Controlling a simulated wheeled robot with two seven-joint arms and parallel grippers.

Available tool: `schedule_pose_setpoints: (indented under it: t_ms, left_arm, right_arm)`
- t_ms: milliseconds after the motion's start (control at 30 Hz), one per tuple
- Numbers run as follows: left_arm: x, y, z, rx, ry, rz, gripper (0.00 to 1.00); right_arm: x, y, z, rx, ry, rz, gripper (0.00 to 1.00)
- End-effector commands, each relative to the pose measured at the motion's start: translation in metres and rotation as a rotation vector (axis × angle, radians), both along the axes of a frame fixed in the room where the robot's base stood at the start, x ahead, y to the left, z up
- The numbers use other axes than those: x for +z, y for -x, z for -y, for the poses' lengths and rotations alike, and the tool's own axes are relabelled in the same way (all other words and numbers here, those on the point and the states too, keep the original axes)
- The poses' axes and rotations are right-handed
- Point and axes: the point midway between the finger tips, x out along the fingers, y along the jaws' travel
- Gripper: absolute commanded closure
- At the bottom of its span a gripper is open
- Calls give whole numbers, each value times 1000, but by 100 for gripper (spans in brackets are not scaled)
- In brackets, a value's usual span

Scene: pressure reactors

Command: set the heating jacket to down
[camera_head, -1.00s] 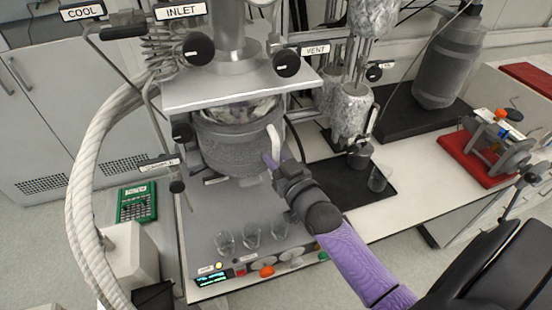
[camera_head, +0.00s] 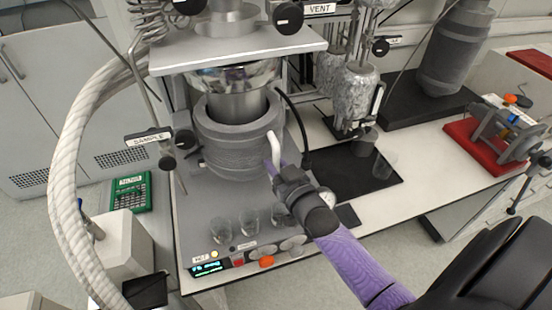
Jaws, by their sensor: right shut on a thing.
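The heating jacket (camera_head: 232,150) is a thick grey open-topped cylinder below the steel plate (camera_head: 240,52) of the reactor. A clear gap shows between its rim and the plate. The shiny metal vessel (camera_head: 232,78) shows in that gap, with its lower part inside the jacket. A white handle (camera_head: 274,148) stands upright at the jacket's right side. My right gripper (camera_head: 274,168), on the purple arm, is shut on this handle; its fingertips are partly hidden. My left gripper is not in view.
Several glass beakers (camera_head: 249,222) stand on the base below the jacket, behind the control panel (camera_head: 225,264). A SAMPLE valve (camera_head: 167,162) is at the left. A thick white hose (camera_head: 62,190) curves down the left. A red-based device (camera_head: 495,145) stands at the right.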

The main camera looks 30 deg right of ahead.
Motion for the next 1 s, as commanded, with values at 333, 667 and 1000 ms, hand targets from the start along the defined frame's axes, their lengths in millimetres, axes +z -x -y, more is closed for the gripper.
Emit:
schedule_pose_setpoints:
  t_ms: [333, 667, 1000]
  left_arm:
    - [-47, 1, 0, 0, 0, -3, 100]
    - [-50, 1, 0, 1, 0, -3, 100]
    - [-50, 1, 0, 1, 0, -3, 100]
  right_arm:
    - [-63, 1, 0, 1, 0, -7, 100]
    - [-69, 1, -1, 1, 0, -12, 100]
    - [-69, 1, 0, 0, 0, -12, 44]
